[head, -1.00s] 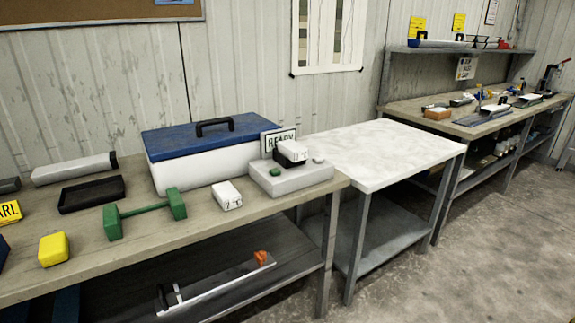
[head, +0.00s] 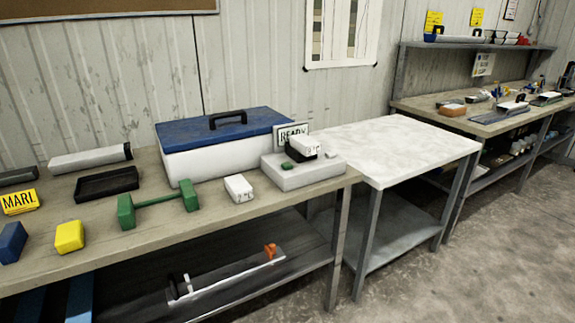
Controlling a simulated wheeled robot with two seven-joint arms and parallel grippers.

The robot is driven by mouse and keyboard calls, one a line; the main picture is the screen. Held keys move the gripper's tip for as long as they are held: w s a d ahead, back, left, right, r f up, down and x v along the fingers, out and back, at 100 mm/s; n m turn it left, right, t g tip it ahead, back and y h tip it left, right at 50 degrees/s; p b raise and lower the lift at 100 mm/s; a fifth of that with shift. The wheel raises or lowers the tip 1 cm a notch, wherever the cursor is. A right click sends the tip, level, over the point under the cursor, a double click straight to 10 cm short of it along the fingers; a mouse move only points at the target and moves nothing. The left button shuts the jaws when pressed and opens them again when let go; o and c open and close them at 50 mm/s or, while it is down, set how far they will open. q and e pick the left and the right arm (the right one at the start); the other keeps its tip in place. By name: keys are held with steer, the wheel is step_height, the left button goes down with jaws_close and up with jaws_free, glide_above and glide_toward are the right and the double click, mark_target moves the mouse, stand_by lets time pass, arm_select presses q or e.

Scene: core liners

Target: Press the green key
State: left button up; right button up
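The small green key (head: 286,165) sits on the front left part of a light grey box-shaped device (head: 305,177) near the right end of the workbench. A white block with a dark lower part (head: 304,147) stands on the device behind the key. A sign reading "READY" (head: 291,132) stands behind the device. Neither of my grippers is in view.
A blue-lidded white case (head: 215,159) stands left of the device. A white block (head: 239,188), green dumbbell-shaped piece (head: 158,202), black tray (head: 107,183) and yellow block (head: 69,236) lie on the workbench (head: 215,221). A lower white table (head: 390,146) at right is bare.

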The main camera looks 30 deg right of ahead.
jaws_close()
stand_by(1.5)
